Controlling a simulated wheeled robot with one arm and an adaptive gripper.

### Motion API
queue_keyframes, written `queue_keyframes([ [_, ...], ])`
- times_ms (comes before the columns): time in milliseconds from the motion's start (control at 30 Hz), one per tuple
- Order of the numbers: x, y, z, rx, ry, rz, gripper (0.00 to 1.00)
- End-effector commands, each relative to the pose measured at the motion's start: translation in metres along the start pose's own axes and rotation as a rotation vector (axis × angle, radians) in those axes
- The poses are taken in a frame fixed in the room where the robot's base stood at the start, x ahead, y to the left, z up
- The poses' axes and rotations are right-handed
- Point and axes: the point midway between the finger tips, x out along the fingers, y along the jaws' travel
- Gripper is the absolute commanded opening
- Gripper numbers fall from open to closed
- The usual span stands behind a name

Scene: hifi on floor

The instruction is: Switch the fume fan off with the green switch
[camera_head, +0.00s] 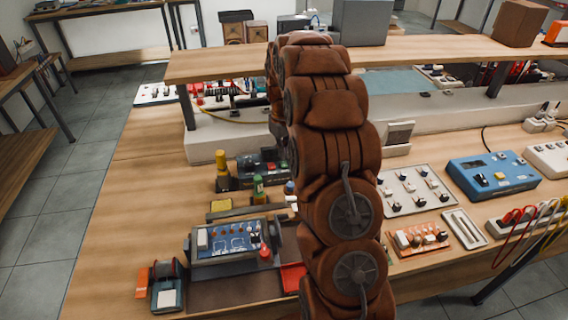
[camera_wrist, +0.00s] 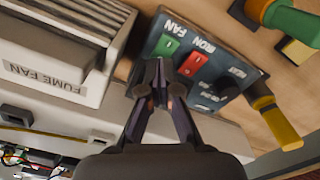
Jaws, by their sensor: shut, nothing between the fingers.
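In the wrist view, a dark switch panel (camera_wrist: 210,75) carries a green switch (camera_wrist: 169,46) under the word FAN. A red switch (camera_wrist: 192,63) sits beside it, under a label that seems to read IRON. A pale louvred box (camera_wrist: 60,50) at the left bears the label FUME FAN. My gripper (camera_wrist: 161,84) is shut and empty. Its tips show just below the green and red switches in the picture; I cannot tell whether they touch the panel. Which way the green switch is tipped is unclear. In the head view my arm hides the gripper.
A yellow-handled tool (camera_wrist: 276,122) and a green-capped item (camera_wrist: 290,22) stand close by the panel. In the head view, the wooden bench (camera_head: 130,200) holds a blue-faced unit (camera_head: 232,243), a blue box (camera_head: 494,175) and a raised shelf (camera_head: 220,66) behind. The bench's left part is clear.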

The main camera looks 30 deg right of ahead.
Motion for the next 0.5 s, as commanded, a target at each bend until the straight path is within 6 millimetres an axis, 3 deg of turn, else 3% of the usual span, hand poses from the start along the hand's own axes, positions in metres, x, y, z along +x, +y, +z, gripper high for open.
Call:
queue_keyframes([
  [500, -0.034, 0.000, 0.000, 0.000, 0.001, 0.000, 0.00],
])
